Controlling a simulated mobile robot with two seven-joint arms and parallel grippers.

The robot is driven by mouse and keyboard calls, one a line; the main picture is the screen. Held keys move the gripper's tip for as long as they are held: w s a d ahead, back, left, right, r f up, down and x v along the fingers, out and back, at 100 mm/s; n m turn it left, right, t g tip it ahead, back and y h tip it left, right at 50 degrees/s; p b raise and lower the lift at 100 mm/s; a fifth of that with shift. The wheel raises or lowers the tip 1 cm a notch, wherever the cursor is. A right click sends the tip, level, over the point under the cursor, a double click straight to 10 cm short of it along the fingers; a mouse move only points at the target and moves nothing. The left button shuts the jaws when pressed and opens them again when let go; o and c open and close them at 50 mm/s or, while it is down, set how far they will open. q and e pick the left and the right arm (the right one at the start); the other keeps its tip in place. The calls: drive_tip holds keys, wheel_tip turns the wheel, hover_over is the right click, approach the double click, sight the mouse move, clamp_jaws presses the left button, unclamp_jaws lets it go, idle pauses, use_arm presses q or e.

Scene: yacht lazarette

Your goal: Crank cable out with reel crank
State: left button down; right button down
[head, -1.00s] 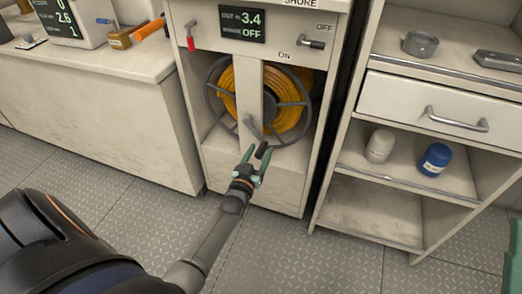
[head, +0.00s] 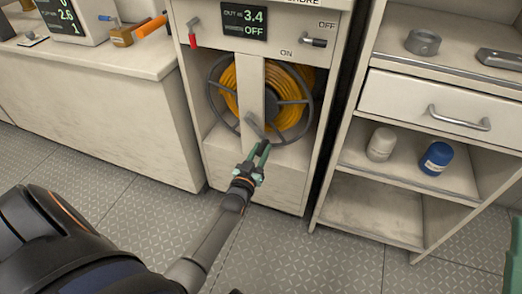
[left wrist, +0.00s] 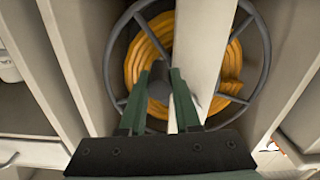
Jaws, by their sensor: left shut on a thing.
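The cable reel (head: 310,105), a grey spoked wheel wound with orange cable (head: 232,88), sits in the white cabinet's opening behind a vertical post. It also shows in the left wrist view (left wrist: 264,45). The grey reel crank (head: 255,126) slants down at the front of the post. My left gripper (head: 261,153) is shut on the crank's dark handle, mostly hidden by the fingers; its end shows between them in the left wrist view (left wrist: 158,78). A green part of what looks like my right gripper (head: 514,258) shows at the right edge; its jaws are cut off.
The cabinet's display (head: 244,20) reads "OUT m 3.4" and "OFF". A lever (head: 313,41) sits between ON and OFF labels, and a red-handled lever (head: 193,38) is at left. A shelf unit (head: 375,222) with white and blue jars stands right. The floor in front is clear.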

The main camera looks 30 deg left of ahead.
use_arm(q)
drive_tip(key=shift+r, duration=0.15)
use_arm(e)
drive_tip(key=shift+r, duration=0.15)
idle(0.6)
